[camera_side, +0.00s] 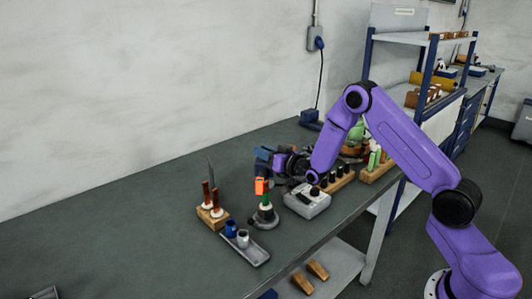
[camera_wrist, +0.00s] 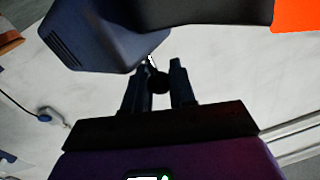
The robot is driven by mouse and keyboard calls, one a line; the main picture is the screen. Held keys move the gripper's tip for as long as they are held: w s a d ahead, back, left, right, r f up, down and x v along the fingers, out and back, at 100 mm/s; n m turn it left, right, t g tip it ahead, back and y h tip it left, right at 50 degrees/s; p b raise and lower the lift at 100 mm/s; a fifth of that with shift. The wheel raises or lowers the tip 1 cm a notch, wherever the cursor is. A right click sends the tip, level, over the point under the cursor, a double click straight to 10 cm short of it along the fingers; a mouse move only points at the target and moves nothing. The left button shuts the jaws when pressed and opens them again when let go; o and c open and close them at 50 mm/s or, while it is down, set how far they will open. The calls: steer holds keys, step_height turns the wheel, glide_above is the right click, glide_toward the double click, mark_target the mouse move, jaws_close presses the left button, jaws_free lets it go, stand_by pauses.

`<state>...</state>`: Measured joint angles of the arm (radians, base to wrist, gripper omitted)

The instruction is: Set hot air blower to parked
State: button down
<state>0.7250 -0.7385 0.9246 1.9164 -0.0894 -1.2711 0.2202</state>
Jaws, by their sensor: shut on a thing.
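The hot air blower (camera_wrist: 100,32) has a dark blue vented housing, a black section and an orange part, and fills the top of the wrist view. In the side view its orange part (camera_side: 261,187) shows beneath the dark blue body (camera_side: 264,154). My gripper (camera_wrist: 161,72) is shut on the blower; a dark round part shows between the fingers. In the side view my gripper (camera_side: 279,163) reaches it from the right, with the fingertips hard to make out. A round grey-based stand (camera_side: 264,218) is below the blower. I cannot tell whether they touch.
A wooden block with upright tools (camera_side: 211,216) and a grey tray (camera_side: 254,254) with small cups stand left and in front. A grey control box (camera_side: 307,203) is right of the stand, with wooden racks behind it.

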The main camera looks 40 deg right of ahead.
mark_target(260, 161)
steer(key=shift+w+a+r+m+h, duration=0.1)
steer(key=shift+w+a+m+h, duration=0.1)
steer(key=shift+m+h, duration=0.5)
steer(key=shift+w+a+f+m+h, duration=0.1)
steer(key=shift+w+m+h, duration=0.15)
steer(key=shift+h, duration=0.7)
steer(key=shift+w+a+r+m+h, duration=0.15)
steer(key=shift+m+h, duration=0.4)
steer(key=shift+h, duration=0.3)
steer(key=shift+d, duration=0.1)
steer(key=c, duration=1)
jaws_free()
steer(key=shift+r, duration=0.4)
step_height(260, 161, up, 2)
steer(key=shift+r, duration=0.25)
steer(key=s+a+r, duration=0.1)
steer(key=s+r, duration=0.8)
steer(key=s, duration=0.5)
steer(key=shift+a+r, duration=0.15)
steer(key=shift+r, duration=0.1)
